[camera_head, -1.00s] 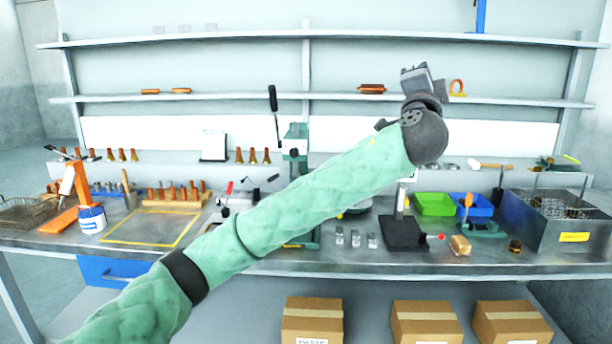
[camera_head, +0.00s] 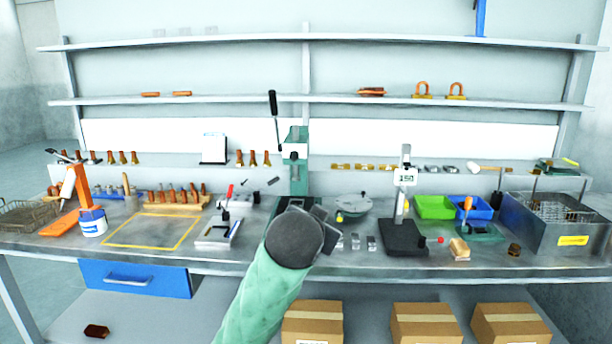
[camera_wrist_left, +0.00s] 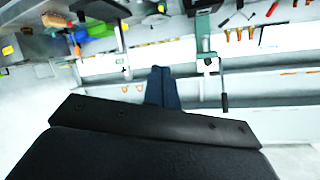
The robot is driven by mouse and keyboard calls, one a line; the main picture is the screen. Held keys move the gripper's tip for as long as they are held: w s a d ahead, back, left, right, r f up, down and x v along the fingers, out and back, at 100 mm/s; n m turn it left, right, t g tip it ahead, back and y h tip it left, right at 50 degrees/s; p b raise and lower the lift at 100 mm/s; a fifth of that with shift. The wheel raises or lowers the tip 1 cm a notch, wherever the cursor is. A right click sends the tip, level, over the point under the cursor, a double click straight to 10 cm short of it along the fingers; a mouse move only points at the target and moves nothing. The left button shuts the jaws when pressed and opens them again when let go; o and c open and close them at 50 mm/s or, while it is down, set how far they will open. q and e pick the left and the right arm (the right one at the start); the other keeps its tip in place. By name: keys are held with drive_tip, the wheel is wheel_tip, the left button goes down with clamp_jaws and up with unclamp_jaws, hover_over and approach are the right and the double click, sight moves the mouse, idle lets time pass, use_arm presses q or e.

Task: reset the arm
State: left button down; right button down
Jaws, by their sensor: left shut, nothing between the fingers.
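My left arm in its green quilted sleeve rises from the bottom middle of the head view. Its dark wrist hides part of the bench's front edge. My left gripper (camera_head: 330,232) shows as a small dark block beside the wrist, in front of the bench middle. In the left wrist view the fingers (camera_wrist_left: 163,88) are together with nothing between them. That view is turned over, with the shelves and bench hanging from the top. My right gripper is in neither view.
The green press (camera_head: 299,165) stands behind my left gripper. A black gauge stand (camera_head: 404,235) and small metal blocks (camera_head: 356,242) are to its right. A yellow-outlined area (camera_head: 150,232) lies left on the bench. Cardboard boxes (camera_head: 427,322) stand below.

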use_arm(q)
drive_tip(key=s+a+f+n+g, duration=0.1)
drive_tip(key=s+a+f+g, duration=0.1)
drive_tip(key=s+a+f, duration=0.6)
drive_tip(key=s+a+f+n+g+y+p, duration=0.15)
drive_tip(key=s+f, duration=0.25)
drive_tip(key=f, duration=0.8)
drive_tip(key=s+a+f+n+g, duration=0.25)
drive_tip(key=s+a+f, duration=0.35)
drive_tip(key=f, duration=0.4)
drive_tip(key=s+f+g, duration=0.2)
drive_tip(key=s+f, duration=0.6)
drive_tip(key=s, duration=0.3)
drive_tip(key=s+a+f+g, duration=0.1)
drive_tip(key=s+f+g, duration=0.2)
drive_tip(key=s+f, duration=0.5)
drive_tip(key=s, duration=0.2)
drive_tip(key=shift+s+p, duration=0.35)
drive_tip(key=shift+s, duration=0.05)
drive_tip(key=shift+a+f, duration=0.1)
drive_tip(key=shift+f, duration=0.05)
